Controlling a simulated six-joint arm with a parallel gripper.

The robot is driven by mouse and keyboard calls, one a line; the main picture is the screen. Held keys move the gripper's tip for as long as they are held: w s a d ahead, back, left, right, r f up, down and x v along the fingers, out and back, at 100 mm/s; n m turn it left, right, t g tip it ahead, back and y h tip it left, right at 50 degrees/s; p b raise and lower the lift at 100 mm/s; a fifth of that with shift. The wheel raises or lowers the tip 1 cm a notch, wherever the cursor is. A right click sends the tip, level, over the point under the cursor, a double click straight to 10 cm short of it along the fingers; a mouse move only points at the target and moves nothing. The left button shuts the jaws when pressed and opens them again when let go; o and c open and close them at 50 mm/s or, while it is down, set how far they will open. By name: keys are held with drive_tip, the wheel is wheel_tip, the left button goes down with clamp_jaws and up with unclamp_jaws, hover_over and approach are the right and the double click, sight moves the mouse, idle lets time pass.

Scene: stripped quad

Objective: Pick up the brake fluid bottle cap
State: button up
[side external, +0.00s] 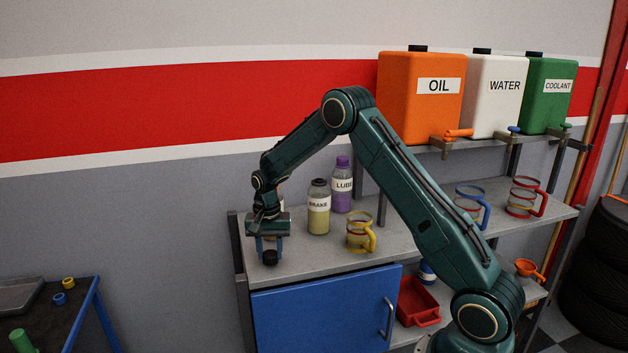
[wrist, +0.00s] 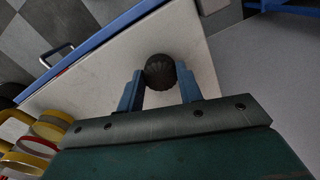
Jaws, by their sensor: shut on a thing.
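The black ribbed cap (wrist: 160,72) is between my gripper's two blue fingers in the wrist view, with a finger against each side. My gripper (side external: 269,248) points down over the left end of the bench, shut on the cap. In the side view the cap (side external: 269,258) shows below the fingers, near the bench top; I cannot tell whether it touches the surface. The brake fluid bottle (side external: 318,209), clear with yellowish fluid and a BRAKE label, stands upright to the right of my gripper. Its top looks dark, and I cannot make out details there.
A purple LUBE bottle (side external: 342,186) stands behind the brake bottle. A yellow-handled jug (side external: 358,233) is to its right, with blue (side external: 470,203) and red (side external: 523,197) jugs further right. The grey bench top (side external: 318,256) is clear in front of the bottle.

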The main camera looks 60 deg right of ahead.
sight(270, 254)
wheel_tip(270, 254, up, 19)
idle(0.5)
idle(0.5)
drive_tip(key=s+d+r+m, duration=0.1)
drive_tip(key=d+r+m, duration=0.1)
drive_tip(key=d, duration=0.9)
drive_tip(key=s+d+r+m, duration=0.2)
drive_tip(key=d, duration=0.8)
drive_tip(key=shift+s+d+m, duration=0.15)
drive_tip(key=shift+d+m, duration=0.15)
drive_tip(key=shift+d, duration=0.05)
drive_tip(key=shift+f, duration=0.15)
drive_tip(key=shift+f, duration=3.05)
drive_tip(key=shift+f, duration=0.2)
